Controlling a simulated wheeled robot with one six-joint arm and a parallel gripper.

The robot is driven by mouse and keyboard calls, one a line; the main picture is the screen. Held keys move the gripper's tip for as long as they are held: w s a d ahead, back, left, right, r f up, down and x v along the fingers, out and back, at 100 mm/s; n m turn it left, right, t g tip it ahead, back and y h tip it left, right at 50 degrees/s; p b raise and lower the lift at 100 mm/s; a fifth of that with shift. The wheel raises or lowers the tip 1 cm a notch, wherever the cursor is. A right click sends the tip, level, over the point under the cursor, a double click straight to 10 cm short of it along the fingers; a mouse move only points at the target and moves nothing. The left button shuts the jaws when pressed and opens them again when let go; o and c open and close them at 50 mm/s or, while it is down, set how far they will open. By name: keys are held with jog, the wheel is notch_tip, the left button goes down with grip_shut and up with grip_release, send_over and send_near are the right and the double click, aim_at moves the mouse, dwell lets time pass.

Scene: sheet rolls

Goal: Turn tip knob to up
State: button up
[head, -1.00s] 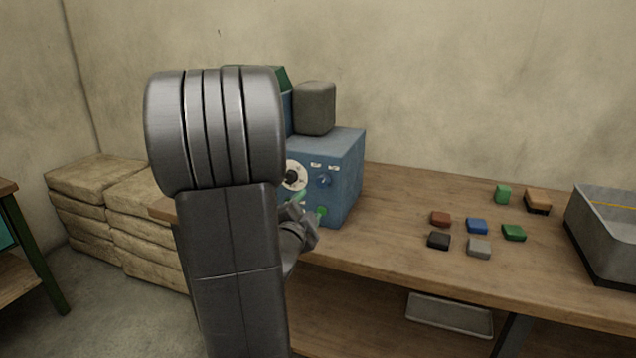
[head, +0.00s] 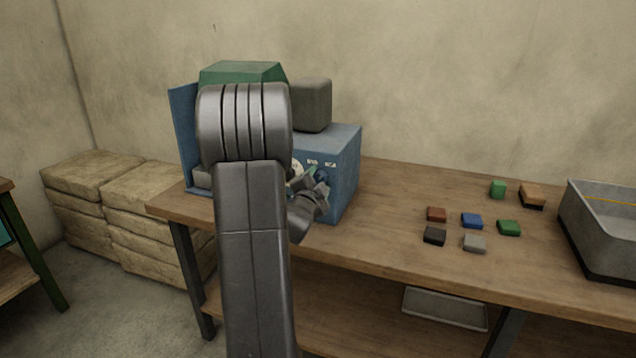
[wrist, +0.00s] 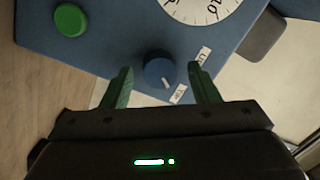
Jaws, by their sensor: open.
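The tip knob (wrist: 156,66) is a small dark blue round knob on the blue machine's front panel, shown in the wrist view. Its white mark points roughly toward the lower of two small white labels (wrist: 178,94). The other label (wrist: 203,56) sits up and to the right; the lettering is too small to read surely. My gripper (wrist: 161,69) is open, its green fingers on either side of the knob with gaps visible; I cannot tell how deep they reach. In the head view my gripper (head: 310,180) is at the panel of the blue machine (head: 342,160), largely covering the knob.
A white dial (wrist: 200,8) and a green button (wrist: 70,19) flank the knob. My arm hides much of the machine in the head view. Several small coloured blocks (head: 472,221) and a grey bin (head: 598,240) are on the wooden bench (head: 395,190), right.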

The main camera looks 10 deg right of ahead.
jog(key=shift+c, duration=0.2)
jog(key=c, duration=0.9)
jog(key=shift+c, duration=0.2)
